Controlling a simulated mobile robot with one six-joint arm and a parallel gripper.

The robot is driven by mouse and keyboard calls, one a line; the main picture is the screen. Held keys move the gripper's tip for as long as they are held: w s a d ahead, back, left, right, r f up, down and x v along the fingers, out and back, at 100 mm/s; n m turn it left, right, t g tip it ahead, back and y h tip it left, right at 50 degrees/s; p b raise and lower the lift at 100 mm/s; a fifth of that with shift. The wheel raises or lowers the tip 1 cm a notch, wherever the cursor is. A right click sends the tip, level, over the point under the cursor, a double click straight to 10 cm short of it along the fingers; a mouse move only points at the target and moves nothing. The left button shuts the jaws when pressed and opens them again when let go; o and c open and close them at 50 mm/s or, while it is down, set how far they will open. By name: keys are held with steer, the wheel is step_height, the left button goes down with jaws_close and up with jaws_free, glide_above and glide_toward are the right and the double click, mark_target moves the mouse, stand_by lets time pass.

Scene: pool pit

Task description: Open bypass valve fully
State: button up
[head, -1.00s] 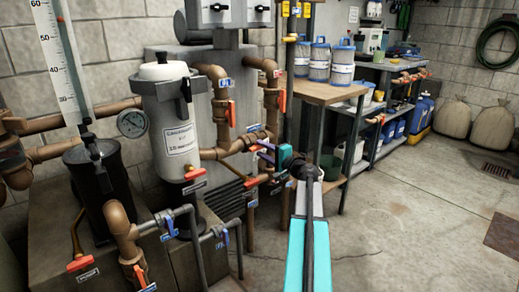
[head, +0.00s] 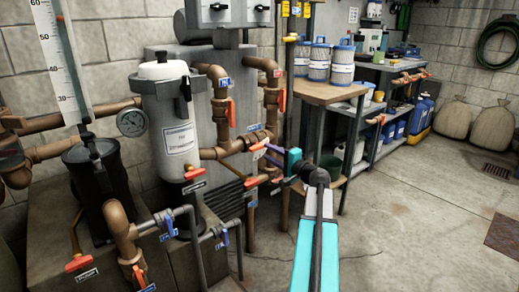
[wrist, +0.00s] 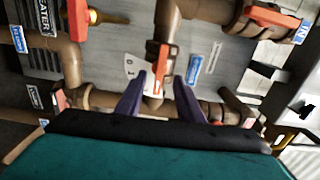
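My gripper (wrist: 160,84) has purple fingers, which are apart with nothing held between them. In the wrist view an orange valve handle (wrist: 164,63) on a brown pipe shows just beyond and between the fingertips, roughly in line with the pipe. A small blue-and-white label (wrist: 195,66) is beside it, too small to read, so I cannot confirm this is the bypass valve. In the head view my gripper (head: 268,156) is in front of the brown pipework, near an orange handle (head: 259,145). Contact cannot be told.
Other orange handles are close by, one upper left (wrist: 78,18) and one upper right (wrist: 272,16) in the wrist view. A white filter canister (head: 172,125) stands to the left. A wooden shelf (head: 325,92) with tubs is to the right. Open floor (head: 420,200) lies at right.

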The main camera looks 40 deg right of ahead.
steer(key=shift+s, duration=1.05)
